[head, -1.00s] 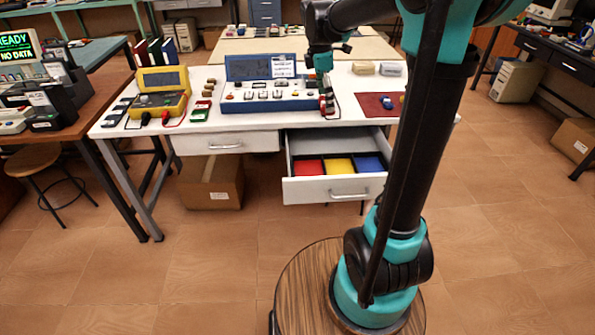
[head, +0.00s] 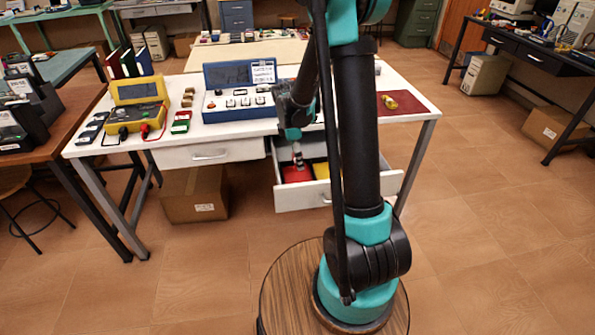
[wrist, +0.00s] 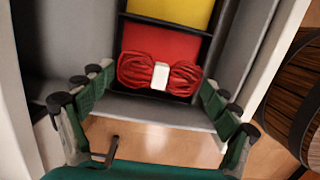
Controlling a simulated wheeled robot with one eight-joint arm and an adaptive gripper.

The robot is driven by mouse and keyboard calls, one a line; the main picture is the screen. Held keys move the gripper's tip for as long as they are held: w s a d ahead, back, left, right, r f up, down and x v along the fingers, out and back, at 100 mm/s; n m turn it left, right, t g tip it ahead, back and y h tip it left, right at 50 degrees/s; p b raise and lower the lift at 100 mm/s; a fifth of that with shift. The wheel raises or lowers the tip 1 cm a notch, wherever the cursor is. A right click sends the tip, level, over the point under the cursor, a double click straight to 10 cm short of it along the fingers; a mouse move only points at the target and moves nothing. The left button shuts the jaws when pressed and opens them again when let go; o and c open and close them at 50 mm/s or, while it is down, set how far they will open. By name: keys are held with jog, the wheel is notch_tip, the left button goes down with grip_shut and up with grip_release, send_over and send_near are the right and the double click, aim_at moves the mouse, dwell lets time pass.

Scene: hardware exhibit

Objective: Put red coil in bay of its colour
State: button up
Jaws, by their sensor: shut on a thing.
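The red coil (wrist: 137,70), a bundle with a white band round its middle, lies between the fingertips of my gripper (wrist: 158,82) in the wrist view. My gripper is shut on it. Behind the coil in that view is the red bay (wrist: 165,42), with the yellow bay (wrist: 175,10) beyond it. In the head view my gripper (head: 297,155) points down into the open drawer (head: 302,197), over the red bay (head: 296,175). Part of the yellow bay (head: 321,170) shows; my arm hides the blue bay. I cannot tell the coil's height above the bay floor.
The white table (head: 225,133) holds a blue panel (head: 238,107) and a yellow meter (head: 140,104). A yellow item (head: 388,102) lies on the dark red mat (head: 415,106) at right. A box (head: 193,195) stands under the table. The drawer walls are close to my gripper.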

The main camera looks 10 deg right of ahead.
aim_at(299, 177)
jog(key=shift+f, duration=3.45)
jog(key=shift+f, duration=0.1)
jog(key=o, duration=0.9)
notch_tip(299, 177, up, 12)
jog(key=a, duration=0.2)
jog(key=s+d+m+t+y, duration=0.1)
jog(key=s+d+m+t, duration=0.1)
jog(key=s+m, duration=0.7)
jog(key=s+d+m+t, duration=0.2)
jog(key=s+d+m, duration=0.2)
jog(key=s+m, duration=0.5)
jog(key=s, duration=0.4)
jog(key=shift+y, duration=0.4)
